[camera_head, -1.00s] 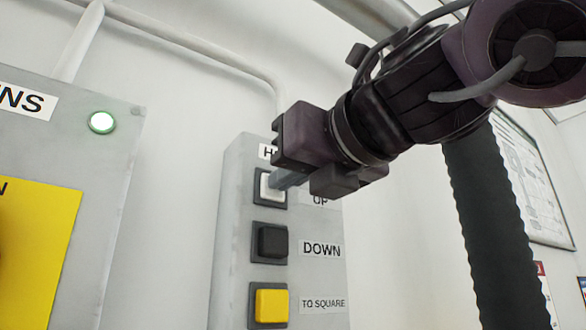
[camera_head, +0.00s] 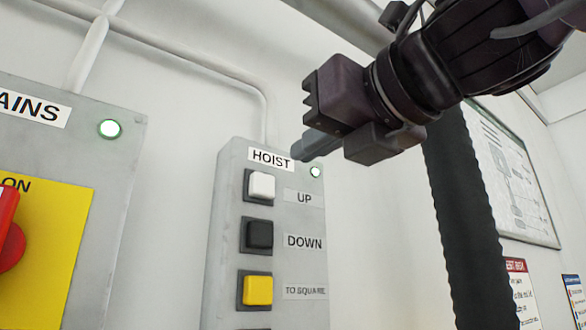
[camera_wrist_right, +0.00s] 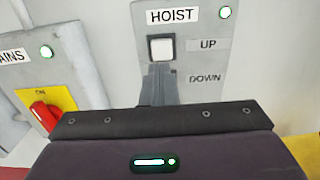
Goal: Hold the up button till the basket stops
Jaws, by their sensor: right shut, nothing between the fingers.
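The white UP button (camera_head: 261,186) is the top one on the grey HOIST panel (camera_head: 226,245), and its face is uncovered in the head view. It also shows in the right wrist view (camera_wrist_right: 161,49), just beyond my fingertips. My right gripper (camera_head: 303,157) is shut and empty. In the head view its fingertips are up and to the right of the button, apart from it. A small lamp (camera_head: 316,172) at the panel's top right glows green-white. My left gripper is not in view, and neither is the basket.
Below UP are a black DOWN button (camera_head: 259,235) and a yellow TO SQUARE button (camera_head: 257,291). At left stands a mains box (camera_head: 118,190) with a lit lamp (camera_head: 109,129) and a red switch (camera_head: 10,232). A pipe runs along the wall above. Posters hang at right.

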